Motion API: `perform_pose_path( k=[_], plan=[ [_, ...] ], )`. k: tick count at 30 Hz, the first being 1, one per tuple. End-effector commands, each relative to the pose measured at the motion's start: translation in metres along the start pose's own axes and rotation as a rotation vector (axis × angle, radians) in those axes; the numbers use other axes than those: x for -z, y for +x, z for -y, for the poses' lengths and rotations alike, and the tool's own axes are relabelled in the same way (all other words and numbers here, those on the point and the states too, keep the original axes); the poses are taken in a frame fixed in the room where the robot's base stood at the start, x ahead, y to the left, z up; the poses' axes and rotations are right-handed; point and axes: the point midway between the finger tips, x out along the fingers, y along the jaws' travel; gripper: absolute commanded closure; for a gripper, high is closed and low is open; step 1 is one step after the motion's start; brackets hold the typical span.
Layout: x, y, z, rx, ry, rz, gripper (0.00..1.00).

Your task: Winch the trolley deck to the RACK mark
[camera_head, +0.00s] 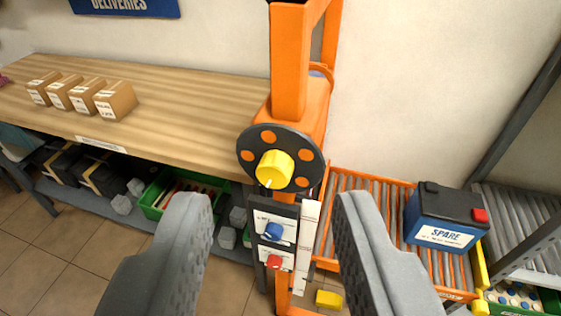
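An orange trolley mast (290,60) stands upright in the middle of the view. On it sits a dark round winch wheel (249,143) with orange spots and a yellow hub knob (275,169). Below is a dark panel (262,206) with a blue knob and a red knob, and a pale marked strip (306,240) beside it. The orange roller deck (345,190) carries a blue battery labelled SPARE (440,222). My gripper (265,215) is open and empty, its two grey fingers apart on either side of the panel. I cannot read a RACK mark.
A wooden bench (190,110) with several small cartons (83,95) lies at left. Beneath it are a green crate (152,204) and dark boxes. A grey roller rack (515,225) stands at right, with a green crate (513,309) below. A yellow block (329,299) is low in front.

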Motion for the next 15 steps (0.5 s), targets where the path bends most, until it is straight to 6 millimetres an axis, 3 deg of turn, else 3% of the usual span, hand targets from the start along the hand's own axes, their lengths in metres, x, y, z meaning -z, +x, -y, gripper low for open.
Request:
perform_pose_path(
  k=[3, 7, 11, 15],
  plan=[
    [0.0, 0.0, 0.0, 0.0, 0.0, 0.0, 0.64],
    [0.0, 0.004, 0.002, 0.008, 0.002, -0.003, 0.3],
    [-0.001, 0.026, 0.015, 0.054, 0.021, -0.022, 0.3],
    [-0.006, 0.069, 0.041, 0.13, 0.079, -0.075, 0.3]
  ],
)
